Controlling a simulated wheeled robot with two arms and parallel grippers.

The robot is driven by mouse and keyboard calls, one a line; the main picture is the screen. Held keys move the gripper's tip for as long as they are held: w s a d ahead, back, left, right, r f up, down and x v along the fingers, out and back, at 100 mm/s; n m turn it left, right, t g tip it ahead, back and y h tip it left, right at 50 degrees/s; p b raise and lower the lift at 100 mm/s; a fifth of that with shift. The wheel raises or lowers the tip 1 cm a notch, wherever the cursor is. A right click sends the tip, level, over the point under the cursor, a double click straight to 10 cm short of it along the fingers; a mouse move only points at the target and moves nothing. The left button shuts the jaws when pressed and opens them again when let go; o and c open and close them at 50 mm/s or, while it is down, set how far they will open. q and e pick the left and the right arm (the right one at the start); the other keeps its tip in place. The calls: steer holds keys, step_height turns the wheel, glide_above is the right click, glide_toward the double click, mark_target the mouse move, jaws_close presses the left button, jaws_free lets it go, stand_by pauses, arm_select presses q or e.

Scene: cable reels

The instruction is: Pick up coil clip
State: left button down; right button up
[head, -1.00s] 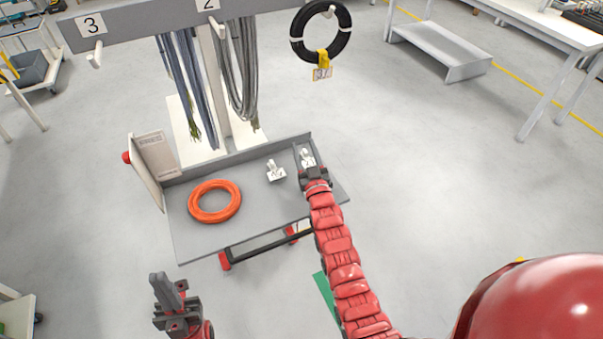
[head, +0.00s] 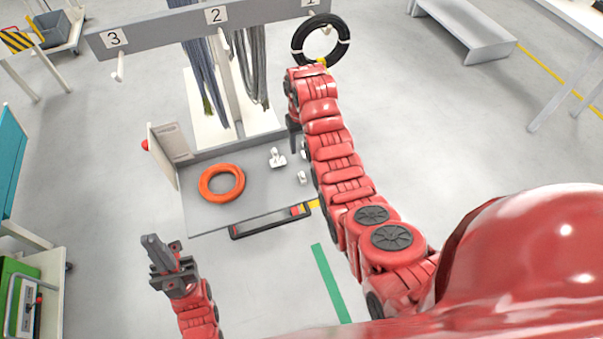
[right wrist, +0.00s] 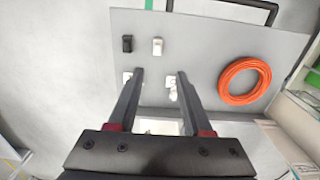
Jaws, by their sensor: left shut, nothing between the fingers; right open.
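Small white clips lie on the grey tray of the cart (head: 210,220): one left of my right arm (head: 277,157), and another nearer the front (head: 302,177). In the right wrist view there are a white clip (right wrist: 157,46), a black clip (right wrist: 127,43), and a white clip (right wrist: 173,92) beside the right-hand finger. One more white piece (right wrist: 127,77) is partly covered by the left-hand finger. My right gripper (right wrist: 160,74) is open and empty, pointing down above the tray; in the head view my arm partly hides it. My left gripper (head: 150,240) is shut and empty, off the tray's front left.
An orange cable coil (head: 221,184) lies on the tray's left part. A numbered rail (head: 165,30) with hanging grey cables stands behind. A black coil (head: 341,48) hangs at hook 1, close behind my right arm.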

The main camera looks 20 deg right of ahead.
steer(key=b, duration=1)
glide_above(302, 174)
steer(key=f, duration=1.1)
steer(key=shift+s+a, duration=0.15)
steer(key=shift+s, duration=0.1)
steer(key=shift+f, duration=0.6)
steer(key=shift+w+f+p, duration=0.1)
steer(key=shift+f+p, duration=0.2)
steer(key=shift+p, duration=0.35)
steer(key=f, duration=0.1)
steer(key=f+p, duration=0.1)
steer(key=f, duration=0.1)
steer(key=shift+w+d+f+p, duration=0.2)
steer(key=shift+f+p, duration=0.05)
steer(key=shift+p, duration=0.05)
steer(key=shift+f, duration=0.5)
jaws_close()
